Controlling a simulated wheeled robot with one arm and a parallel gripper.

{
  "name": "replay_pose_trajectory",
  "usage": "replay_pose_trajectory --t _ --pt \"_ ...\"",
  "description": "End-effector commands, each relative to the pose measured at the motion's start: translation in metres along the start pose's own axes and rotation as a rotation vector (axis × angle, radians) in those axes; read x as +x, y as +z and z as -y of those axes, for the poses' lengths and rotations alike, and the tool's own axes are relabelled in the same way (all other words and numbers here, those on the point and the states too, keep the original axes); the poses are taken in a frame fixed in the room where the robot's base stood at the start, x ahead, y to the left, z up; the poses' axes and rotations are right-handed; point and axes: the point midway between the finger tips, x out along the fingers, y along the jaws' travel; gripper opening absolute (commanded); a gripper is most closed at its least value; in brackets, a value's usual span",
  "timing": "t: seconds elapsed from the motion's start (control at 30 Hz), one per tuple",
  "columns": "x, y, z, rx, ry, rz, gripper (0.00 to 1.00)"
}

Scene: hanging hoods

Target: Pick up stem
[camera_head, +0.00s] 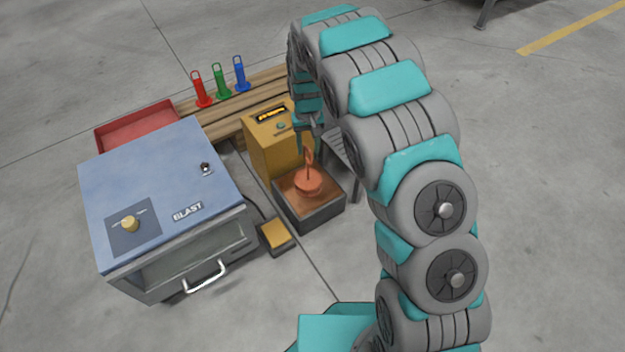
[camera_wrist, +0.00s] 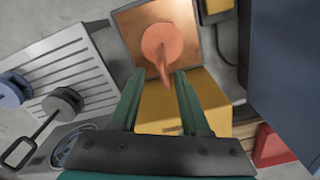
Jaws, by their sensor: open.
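The stem (camera_head: 309,160) is a thin orange-red upright piece with a round orange disc at its base. It stands on the brown top of a dark square box (camera_head: 312,217). In the wrist view the stem (camera_wrist: 165,71) points toward my gripper, and its disc (camera_wrist: 161,43) lies beyond the fingertips. My gripper (camera_wrist: 160,73) is open, with one finger on each side of the stem's near end; I cannot tell whether either touches it. In the head view my gripper (camera_head: 310,138) is just above the stem, partly hidden by my arm.
A yellow box (camera_head: 275,142) with a display stands close behind the stem's box. A blue BLAST cabinet (camera_head: 165,185) is left, with a small yellow-topped box (camera_head: 275,234) beside it. Red, green and blue hooked pieces stand on a wooden bench (camera_head: 235,112). A grooved grey tray (camera_wrist: 65,65) is nearby.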

Motion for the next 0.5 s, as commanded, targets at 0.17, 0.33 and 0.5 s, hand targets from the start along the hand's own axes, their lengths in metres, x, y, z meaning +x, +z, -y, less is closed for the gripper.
replay_pose_trajectory --t 0.17,0.33,0.5 --pt "0.019 0.002 0.000 0.000 0.000 0.006 0.47" --pt "0.030 0.003 0.001 0.000 0.001 0.003 0.47" --pt "0.051 0.010 0.003 0.000 0.001 0.007 0.47"
